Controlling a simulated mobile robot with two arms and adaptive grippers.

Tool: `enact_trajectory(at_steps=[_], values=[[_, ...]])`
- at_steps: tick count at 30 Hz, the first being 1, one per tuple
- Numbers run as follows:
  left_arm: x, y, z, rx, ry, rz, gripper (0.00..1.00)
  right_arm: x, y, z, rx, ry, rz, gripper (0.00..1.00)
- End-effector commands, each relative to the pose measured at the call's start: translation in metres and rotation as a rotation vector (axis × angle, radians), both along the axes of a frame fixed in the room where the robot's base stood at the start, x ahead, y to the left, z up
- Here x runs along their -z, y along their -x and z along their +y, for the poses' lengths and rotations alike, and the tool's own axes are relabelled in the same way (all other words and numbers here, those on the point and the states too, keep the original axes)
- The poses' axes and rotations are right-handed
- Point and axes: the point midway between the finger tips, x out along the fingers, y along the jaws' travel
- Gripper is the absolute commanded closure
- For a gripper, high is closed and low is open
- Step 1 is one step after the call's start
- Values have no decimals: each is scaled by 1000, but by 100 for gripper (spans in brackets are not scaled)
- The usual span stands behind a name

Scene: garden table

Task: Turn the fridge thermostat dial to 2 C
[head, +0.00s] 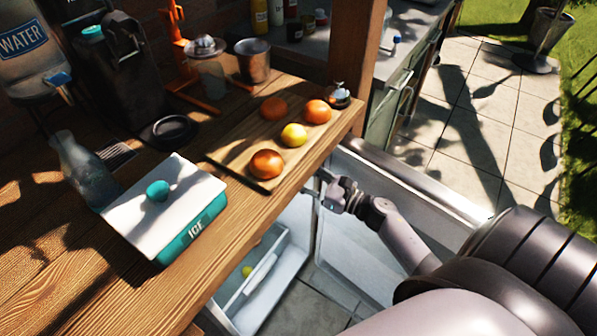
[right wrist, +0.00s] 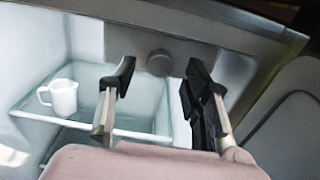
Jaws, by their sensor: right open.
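The fridge stands under the wooden table with its door (head: 360,225) open in the head view. In the right wrist view the thermostat dial (right wrist: 159,62) is a small round grey knob on the panel (right wrist: 200,45) at the upper back. Its setting and marks are too small to read. My right gripper (head: 322,188) reaches in at the table's front edge, and it also shows in the right wrist view (right wrist: 159,75). It is open and empty, its fingers either side of the dial in the picture, apparently short of it. The dial is hidden in the head view. My left gripper is out of view.
A white mug (right wrist: 61,96) stands on the glass shelf (right wrist: 140,122) left of my gripper. The table edge (head: 290,200) lies close to my right gripper. A cutting board (head: 228,158) with several fruits and a teal ice box (head: 178,230) are on the table.

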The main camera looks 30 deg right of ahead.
Motion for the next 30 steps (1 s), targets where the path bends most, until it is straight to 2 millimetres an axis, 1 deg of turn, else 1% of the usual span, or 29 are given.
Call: enact_trajectory(at_steps=[1,5,14,30], values=[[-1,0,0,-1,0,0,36,-1,-5,2,-1,-1,-2,56],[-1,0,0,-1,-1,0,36,0,-12,5,0,-1,-1,56],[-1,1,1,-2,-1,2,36,0,-13,6,0,-1,0,56],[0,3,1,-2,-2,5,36,0,-13,6,0,-1,0,92]])
